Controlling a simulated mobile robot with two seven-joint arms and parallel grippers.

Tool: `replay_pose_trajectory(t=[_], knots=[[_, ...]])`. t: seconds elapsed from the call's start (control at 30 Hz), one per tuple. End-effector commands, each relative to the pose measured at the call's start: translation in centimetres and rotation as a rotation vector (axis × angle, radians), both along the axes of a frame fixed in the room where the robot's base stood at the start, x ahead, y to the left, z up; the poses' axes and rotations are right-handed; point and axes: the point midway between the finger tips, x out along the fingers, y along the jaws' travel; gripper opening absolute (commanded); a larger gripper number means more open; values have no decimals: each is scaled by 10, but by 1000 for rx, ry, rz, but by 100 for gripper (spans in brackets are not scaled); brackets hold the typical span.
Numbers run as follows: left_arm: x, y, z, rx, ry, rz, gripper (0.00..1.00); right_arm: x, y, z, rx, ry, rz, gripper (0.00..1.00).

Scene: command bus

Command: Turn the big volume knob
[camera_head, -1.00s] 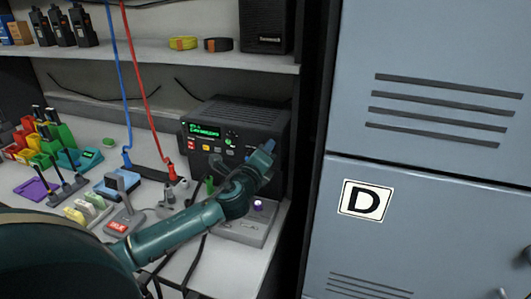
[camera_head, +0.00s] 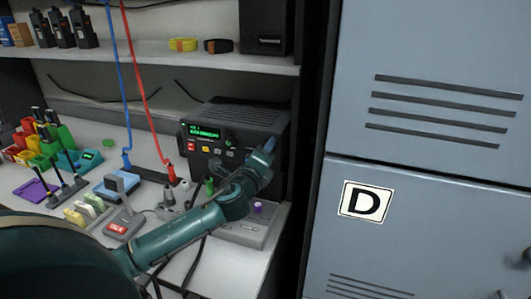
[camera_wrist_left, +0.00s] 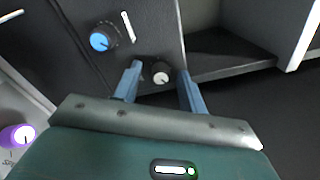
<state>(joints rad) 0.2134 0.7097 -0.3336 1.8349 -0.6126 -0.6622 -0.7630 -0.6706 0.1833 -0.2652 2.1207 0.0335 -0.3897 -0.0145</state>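The black radio (camera_head: 225,112) stands on the desk with a green lit display and coloured buttons. In the left wrist view its front carries a black knob with a blue face (camera_wrist_left: 103,38) and a black knob with a white face (camera_wrist_left: 160,72). I cannot tell from labels which is the volume knob. My left gripper (camera_head: 268,147) is at the right part of the radio's front. Its blue fingers (camera_wrist_left: 160,68) are open, one on either side of the white-faced knob, with gaps visible. In the head view my gripper hides that part of the panel. My right gripper is not in view.
A grey box with a purple knob (camera_head: 258,207) sits below my wrist. A red cable (camera_head: 140,85) and a blue cable (camera_head: 118,80) hang left of the radio. A blue-grey locker (camera_head: 430,190) marked D stands right. Small items crowd the desk's left.

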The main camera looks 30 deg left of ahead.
Motion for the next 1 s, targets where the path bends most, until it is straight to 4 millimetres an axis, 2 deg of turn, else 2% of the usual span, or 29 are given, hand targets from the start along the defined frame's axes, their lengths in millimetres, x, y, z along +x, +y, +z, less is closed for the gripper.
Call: replay_pose_trajectory(t=[0.23, 0.37, 0.47, 0.8, 1.0], knots=[[-1, 0, 0, 1, 0, 0, 42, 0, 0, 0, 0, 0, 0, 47], [-9, -2, -1, 2, 0, -1, 42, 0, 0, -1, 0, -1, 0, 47], [-25, -5, -2, 2, 1, -2, 42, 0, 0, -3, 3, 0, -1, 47], [-96, -21, -5, -1, 4, -1, 42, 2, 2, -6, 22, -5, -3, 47], [-121, -26, -4, -1, 2, 0, 42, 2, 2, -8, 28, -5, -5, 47]])
